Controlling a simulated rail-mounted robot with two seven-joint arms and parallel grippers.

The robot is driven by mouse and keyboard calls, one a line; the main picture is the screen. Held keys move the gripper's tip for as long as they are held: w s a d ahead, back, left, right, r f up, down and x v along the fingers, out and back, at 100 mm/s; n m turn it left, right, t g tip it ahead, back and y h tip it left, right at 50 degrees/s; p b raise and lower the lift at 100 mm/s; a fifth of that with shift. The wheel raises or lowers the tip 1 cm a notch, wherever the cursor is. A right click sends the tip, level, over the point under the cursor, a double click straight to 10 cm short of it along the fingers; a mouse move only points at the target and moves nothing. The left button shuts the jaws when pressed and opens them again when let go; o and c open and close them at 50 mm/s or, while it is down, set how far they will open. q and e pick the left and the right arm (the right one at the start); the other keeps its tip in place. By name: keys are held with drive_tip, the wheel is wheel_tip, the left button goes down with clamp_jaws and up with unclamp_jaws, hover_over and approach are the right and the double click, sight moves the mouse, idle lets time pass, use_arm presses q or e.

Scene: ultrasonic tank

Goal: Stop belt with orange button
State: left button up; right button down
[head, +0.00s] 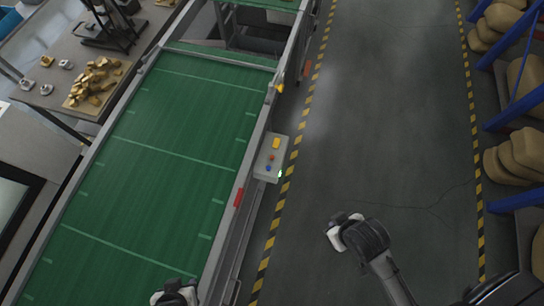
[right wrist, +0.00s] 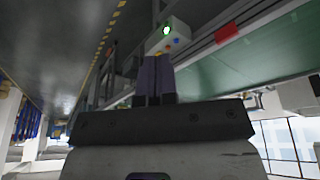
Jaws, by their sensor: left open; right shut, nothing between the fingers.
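A grey control box (head: 265,166) is fixed to the right side of the green belt (head: 165,140). On it are an orange-yellow button (head: 276,143), a small red button (head: 271,157), a blue button (head: 268,168) and a lit green lamp (head: 280,174). My right gripper (head: 338,229) is over the aisle, right of and apart from the box. In the right wrist view its fingers (right wrist: 156,78) are shut and empty, with the box (right wrist: 180,33) beyond their tips. My left gripper (head: 175,290) is open at the bottom edge, over the belt's near right side.
A red label (head: 238,197) sits on the belt's side rail. A table with a tray of brown pieces (head: 92,86) stands left of the belt. Blue racks with sacks (head: 522,152) line the right. The aisle floor (head: 390,110) between is clear.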

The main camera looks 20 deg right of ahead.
drive_tip(key=shift+w, duration=0.1)
idle(0.3)
drive_tip(key=w+r+m+t+b, duration=0.1)
drive_tip(key=w+r+t+b, duration=0.45)
drive_tip(key=w, duration=0.95)
drive_tip(key=w+d+f+m+g+y, duration=0.1)
drive_tip(key=w, duration=0.8)
drive_tip(key=w+d+f+m, duration=0.1)
drive_tip(key=w+m, duration=0.1)
drive_tip(key=w, duration=0.6)
drive_tip(key=w+a+f+m+y, duration=0.2)
drive_tip(key=w+a+f+m, duration=0.1)
drive_tip(key=f+m, duration=0.6)
drive_tip(key=w+a+f+m+y, duration=0.2)
drive_tip(key=w+a+f+m, duration=0.1)
drive_tip(key=f+m, duration=0.6)
drive_tip(key=shift+w+a+f+b, duration=0.15)
drive_tip(key=shift+f+b, duration=0.25)
drive_tip(key=shift+f, duration=1.85)
